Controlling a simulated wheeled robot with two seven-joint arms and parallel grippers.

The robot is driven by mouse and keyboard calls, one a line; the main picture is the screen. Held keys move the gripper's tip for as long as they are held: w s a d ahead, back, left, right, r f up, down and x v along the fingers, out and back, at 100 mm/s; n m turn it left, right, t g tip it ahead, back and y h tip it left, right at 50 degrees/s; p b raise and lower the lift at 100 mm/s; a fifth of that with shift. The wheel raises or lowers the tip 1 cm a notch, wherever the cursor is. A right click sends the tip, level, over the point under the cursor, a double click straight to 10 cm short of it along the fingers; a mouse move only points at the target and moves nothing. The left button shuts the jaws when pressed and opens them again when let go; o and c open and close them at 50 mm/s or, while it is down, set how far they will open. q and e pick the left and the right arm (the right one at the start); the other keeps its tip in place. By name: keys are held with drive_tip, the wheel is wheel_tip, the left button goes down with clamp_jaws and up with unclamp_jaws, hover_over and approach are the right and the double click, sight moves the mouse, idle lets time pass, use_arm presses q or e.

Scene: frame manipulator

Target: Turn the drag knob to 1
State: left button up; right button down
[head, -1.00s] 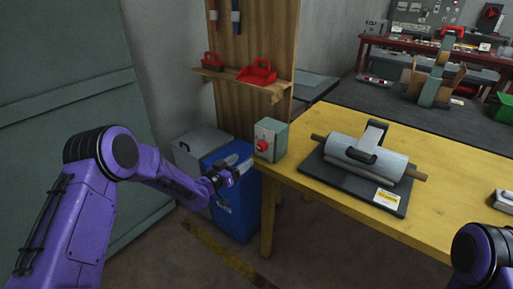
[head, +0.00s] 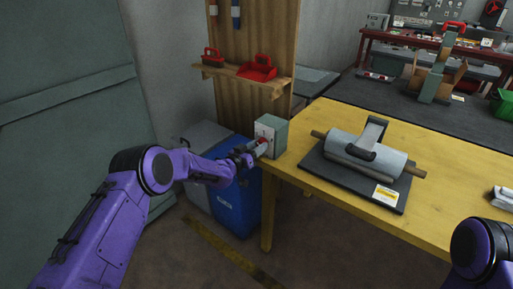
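The knob box (head: 275,134) is a small grey-green box with a pale front face, standing on the left corner of the yellow table. Its red knob (head: 262,141) is on the front face and is partly hidden by my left gripper (head: 257,148). The gripper's fingertips are at the knob, reaching in from the left. I cannot tell whether the fingers are closed on it. The markings on the box are too small to read. My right arm shows at the lower right, but its gripper is out of view.
The yellow table (head: 330,204) carries a dark board with a grey roller device (head: 370,158). A blue bin (head: 236,204) stands below my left gripper. A wooden panel with a shelf (head: 240,82) holding a red brush and red dustpan rises behind the box.

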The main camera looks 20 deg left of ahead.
use_arm(q)
drive_tip(key=m+b, duration=1)
drive_tip(key=m, duration=0.1)
drive_tip(key=shift+m, duration=0.3)
idle(0.3)
idle(0.5)
drive_tip(key=o, duration=1.1)
drive_tip(key=shift+c, duration=0.2)
